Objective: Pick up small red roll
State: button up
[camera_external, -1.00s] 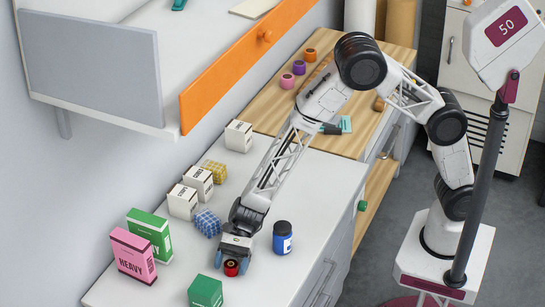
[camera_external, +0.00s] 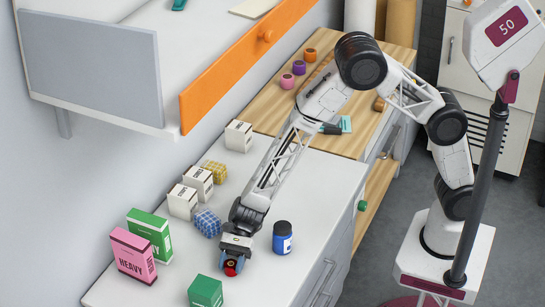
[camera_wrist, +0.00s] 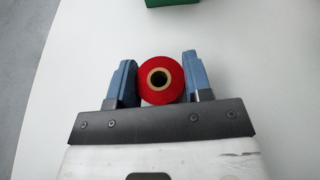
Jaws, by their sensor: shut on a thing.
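The small red roll (camera_wrist: 161,67) has a pale core ring and stands between the two blue fingers in the wrist view, with its round end toward the camera. In the external view the red roll (camera_external: 231,267) shows at the fingertips, low over the white counter. My gripper (camera_wrist: 160,78) is shut on the roll, one finger at each side of it. In the external view my gripper (camera_external: 233,262) points down, and its fingers partly hide the roll. I cannot tell whether the roll touches the counter.
A blue jar (camera_external: 282,238) stands just right of my gripper. A green box (camera_external: 205,291) is in front left. A blue checkered cube (camera_external: 207,223), white boxes (camera_external: 183,201), a green box (camera_external: 150,235) and a pink box (camera_external: 133,256) stand to the left. An orange-edged shelf (camera_external: 240,65) hangs above.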

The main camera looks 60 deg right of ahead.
aim_at(231, 263)
jog(key=shift+r, duration=5)
